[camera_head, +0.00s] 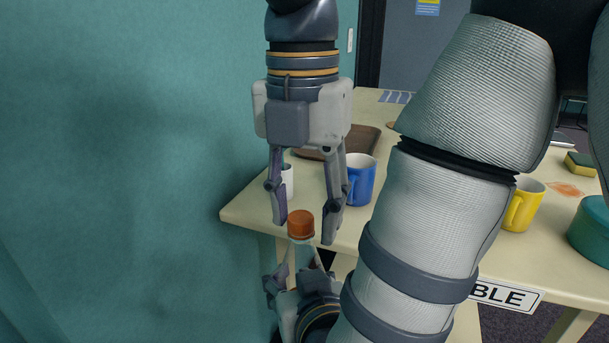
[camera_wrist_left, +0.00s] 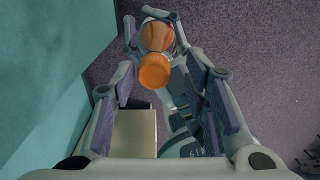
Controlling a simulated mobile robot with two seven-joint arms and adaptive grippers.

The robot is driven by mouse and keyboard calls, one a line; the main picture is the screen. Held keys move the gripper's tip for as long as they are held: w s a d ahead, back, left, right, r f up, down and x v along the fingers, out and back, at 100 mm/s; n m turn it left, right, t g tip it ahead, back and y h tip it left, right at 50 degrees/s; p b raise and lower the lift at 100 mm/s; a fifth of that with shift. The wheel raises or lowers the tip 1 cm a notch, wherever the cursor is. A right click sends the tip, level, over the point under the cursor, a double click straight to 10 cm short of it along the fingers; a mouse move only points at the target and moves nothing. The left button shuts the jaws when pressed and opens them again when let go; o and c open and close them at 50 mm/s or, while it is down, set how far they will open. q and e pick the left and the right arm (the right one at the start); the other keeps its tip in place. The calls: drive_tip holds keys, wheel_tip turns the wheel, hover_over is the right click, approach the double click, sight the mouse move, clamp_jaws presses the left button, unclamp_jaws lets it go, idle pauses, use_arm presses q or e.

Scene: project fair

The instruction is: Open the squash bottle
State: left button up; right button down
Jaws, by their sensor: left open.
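The squash bottle (camera_wrist_left: 157,36) has an orange body and an orange cap (camera_head: 301,223); the cap is on it. It stands roughly upright in the air, in front of the table's near left edge. My right gripper (camera_head: 300,268) is closed around it from below; much of the body is hidden in the head view. My left gripper (camera_head: 305,231) points straight down over the bottle. Its fingers are open, one on each side of the cap, with gaps to it. In the left wrist view the cap (camera_wrist_left: 154,71) lies between and beyond the open fingers.
The table (camera_head: 247,211) holds a blue mug (camera_head: 360,181), a white mug (camera_head: 287,182), a brown tray (camera_head: 362,140), a yellow mug (camera_head: 524,207), a teal round box (camera_head: 592,230) and a sponge (camera_head: 580,165). A teal wall (camera_head: 120,160) is close on the left. My right arm covers the middle.

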use_arm(q)
clamp_jaws()
drive_tip(key=n, duration=0.3)
drive_tip(key=shift+d+n, duration=0.1)
drive_tip(key=shift+n, duration=0.3)
drive_tip(key=n, duration=0.3)
drive_tip(key=shift+n, duration=0.4)
drive_tip(key=n, duration=0.4)
drive_tip(key=shift+w, duration=0.15)
drive_tip(key=n, duration=0.4)
drive_tip(key=shift+n, duration=0.4)
drive_tip(key=n, duration=0.3)
drive_tip(key=shift+w+n, duration=0.1)
drive_tip(key=shift+n, duration=0.3)
drive_tip(key=n, duration=0.7)
drive_tip(key=shift+a, duration=0.25)
drive_tip(key=shift+r, duration=0.1)
drive_tip(key=shift+w, duration=0.1)
